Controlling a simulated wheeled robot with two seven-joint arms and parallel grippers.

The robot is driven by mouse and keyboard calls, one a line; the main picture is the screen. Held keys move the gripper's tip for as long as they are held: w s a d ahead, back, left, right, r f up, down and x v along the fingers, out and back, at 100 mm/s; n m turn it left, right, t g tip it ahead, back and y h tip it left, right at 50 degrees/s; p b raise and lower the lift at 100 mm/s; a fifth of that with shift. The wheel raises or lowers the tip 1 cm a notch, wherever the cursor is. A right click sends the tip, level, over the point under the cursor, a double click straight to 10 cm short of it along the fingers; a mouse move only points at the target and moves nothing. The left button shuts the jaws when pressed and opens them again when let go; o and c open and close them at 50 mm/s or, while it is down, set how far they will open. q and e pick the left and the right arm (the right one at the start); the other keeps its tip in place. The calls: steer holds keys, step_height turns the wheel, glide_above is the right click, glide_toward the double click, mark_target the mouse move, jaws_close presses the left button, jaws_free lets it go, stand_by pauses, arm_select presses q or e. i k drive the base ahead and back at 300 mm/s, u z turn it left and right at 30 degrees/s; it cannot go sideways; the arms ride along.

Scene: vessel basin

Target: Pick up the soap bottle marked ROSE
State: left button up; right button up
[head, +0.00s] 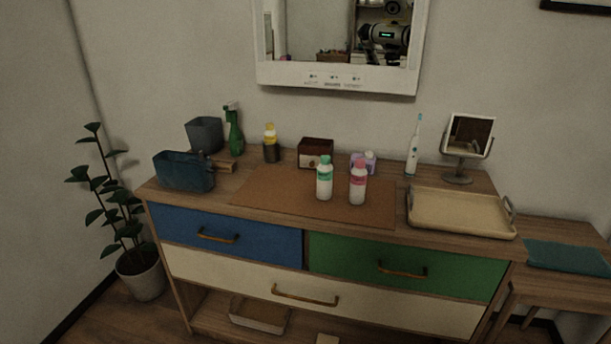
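Two white bottles stand upright side by side on the brown mat (285,190) on the dresser top. The left one is a bottle with a teal cap and teal band (324,183). The right one is a bottle with a pink cap and pink band (358,188). A small gap separates them. Any lettering on them is too small to read, so I cannot tell from text which is marked ROSE. Neither of my grippers is in view.
Behind the bottles are a dark brown box (315,154) and purple-and-white containers (362,162). A beige tray (460,213), an electric toothbrush (413,150) and a small mirror (468,140) stand right. A blue bag (184,171) and green spray bottle (234,135) stand left. The mat's left part is clear.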

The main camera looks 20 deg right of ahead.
mark_target(358, 178)
steer(key=u, duration=0.15)
steer(key=i, duration=0.9)
steer(key=z, duration=0.4)
